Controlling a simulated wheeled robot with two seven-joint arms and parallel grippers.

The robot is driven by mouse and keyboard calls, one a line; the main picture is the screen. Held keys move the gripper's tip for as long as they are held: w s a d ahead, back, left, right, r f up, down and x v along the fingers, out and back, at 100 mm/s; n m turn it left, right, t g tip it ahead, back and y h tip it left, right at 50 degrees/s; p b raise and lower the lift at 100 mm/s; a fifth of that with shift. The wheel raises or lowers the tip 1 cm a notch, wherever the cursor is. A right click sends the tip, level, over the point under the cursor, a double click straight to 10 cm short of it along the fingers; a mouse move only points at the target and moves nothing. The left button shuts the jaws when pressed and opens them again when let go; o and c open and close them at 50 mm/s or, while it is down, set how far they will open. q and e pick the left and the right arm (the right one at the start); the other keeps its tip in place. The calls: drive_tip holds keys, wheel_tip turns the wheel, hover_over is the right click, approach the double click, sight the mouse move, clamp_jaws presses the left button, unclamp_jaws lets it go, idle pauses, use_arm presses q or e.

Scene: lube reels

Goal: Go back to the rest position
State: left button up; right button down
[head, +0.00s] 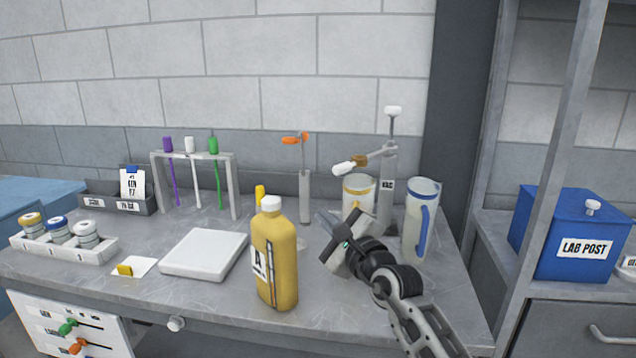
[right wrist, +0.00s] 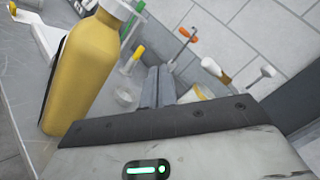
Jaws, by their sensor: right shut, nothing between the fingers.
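My right gripper (head: 336,236) is shut and empty above the right part of the bench, just right of a yellow bottle (head: 274,256). The bottle has a white cap and a label with the letter A, and stands upright. It also shows at the left of the right wrist view (right wrist: 84,72), apart from the gripper (right wrist: 158,88). The gripper hides part of the bench and the lower part of a clear jug (head: 358,190) behind it. My left gripper is not in view.
A clear jug with a blue handle (head: 420,220) stands close right of my right gripper. A grey stand (head: 388,190) is behind. A white square plate (head: 204,254), a rack (head: 194,156) with coloured sticks and a tray of jars (head: 64,246) are further left. A blue box (head: 566,230) sits right.

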drive_tip(key=s+d+f+m+h, duration=0.4)
drive_tip(key=s+f+m, duration=0.5)
drive_tip(key=m, duration=0.7)
drive_tip(key=s+d+f+m+h, duration=0.2)
drive_tip(key=s+d+f+m, duration=0.5)
drive_tip(key=f+m, duration=0.6)
drive_tip(key=s+f+m+g, duration=0.3)
drive_tip(key=s+f+m, duration=0.2)
drive_tip(key=s+m, duration=0.5)
drive_tip(key=s+d+f+m+g, duration=0.1)
drive_tip(key=s+f+m+g, duration=0.2)
drive_tip(key=s+f+m, duration=0.3)
drive_tip(key=s+m, duration=0.3)
drive_tip(key=m, duration=0.1)
drive_tip(key=shift+s+g+h, duration=0.35)
drive_tip(key=shift+g+h, duration=0.05)
drive_tip(key=shift+d, duration=0.1)
